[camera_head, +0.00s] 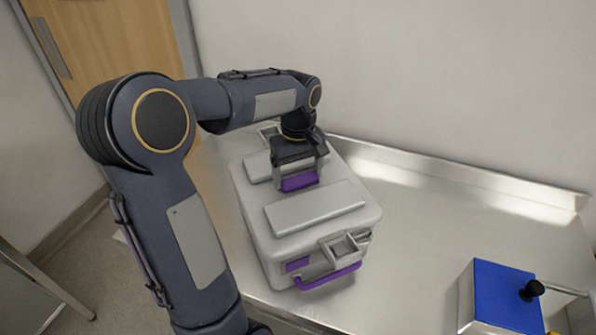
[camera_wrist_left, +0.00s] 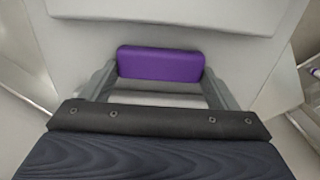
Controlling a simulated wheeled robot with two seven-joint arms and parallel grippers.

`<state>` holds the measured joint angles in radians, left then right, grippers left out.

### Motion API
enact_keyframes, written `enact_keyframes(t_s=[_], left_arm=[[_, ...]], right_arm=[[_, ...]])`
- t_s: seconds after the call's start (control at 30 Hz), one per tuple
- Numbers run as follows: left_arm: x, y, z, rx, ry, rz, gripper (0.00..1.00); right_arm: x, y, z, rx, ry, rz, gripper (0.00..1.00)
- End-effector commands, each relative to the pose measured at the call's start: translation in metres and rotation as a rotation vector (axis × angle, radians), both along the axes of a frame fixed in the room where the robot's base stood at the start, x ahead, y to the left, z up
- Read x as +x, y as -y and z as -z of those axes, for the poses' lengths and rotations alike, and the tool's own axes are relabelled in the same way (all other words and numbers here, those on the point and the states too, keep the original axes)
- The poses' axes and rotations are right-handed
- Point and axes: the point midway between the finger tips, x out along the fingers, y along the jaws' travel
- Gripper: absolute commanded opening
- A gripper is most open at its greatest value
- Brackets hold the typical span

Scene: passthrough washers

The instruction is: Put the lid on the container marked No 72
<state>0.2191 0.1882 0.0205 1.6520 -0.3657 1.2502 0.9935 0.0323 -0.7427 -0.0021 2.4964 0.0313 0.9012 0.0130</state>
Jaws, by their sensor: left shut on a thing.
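A pale grey container (camera_head: 262,262) stands on the metal worktop, with a purple handle (camera_head: 328,277) and a latch on its near end. A grey lid (camera_head: 316,207) with raised panels lies over its top; I cannot tell whether it is fully seated. My left gripper (camera_head: 298,180) reaches down onto the middle of the lid and is shut on its purple grip. The purple grip (camera_wrist_left: 160,63) shows between the two fingers in the left wrist view. No number can be read on the container. My right gripper is not in view.
A box with a blue top (camera_head: 503,293) and a black knob (camera_head: 532,290) stands at the lower right. The metal worktop (camera_head: 440,215) is clear between it and the container. A raised back edge runs along the wall. A wooden door (camera_head: 115,40) is at the upper left.

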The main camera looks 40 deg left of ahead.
Motion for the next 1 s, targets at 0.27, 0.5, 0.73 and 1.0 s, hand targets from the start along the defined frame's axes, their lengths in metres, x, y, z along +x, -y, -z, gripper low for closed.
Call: enact_keyframes(t_s=[0.27, 0.5, 0.73, 1.0], left_arm=[[0.000, 0.000, 0.002, 0.001, 0.003, 0.000, 0.34], [0.000, 0.000, 0.005, 0.000, 0.002, 0.000, 0.34], [0.000, 0.000, 0.008, 0.000, 0.002, 0.000, 0.34], [0.001, 0.000, 0.012, 0.000, 0.002, 0.000, 0.34]], right_arm=[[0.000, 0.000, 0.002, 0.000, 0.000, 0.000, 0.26], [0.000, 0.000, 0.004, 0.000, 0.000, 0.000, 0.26], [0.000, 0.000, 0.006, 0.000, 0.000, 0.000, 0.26], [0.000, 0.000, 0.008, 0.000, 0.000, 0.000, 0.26]])
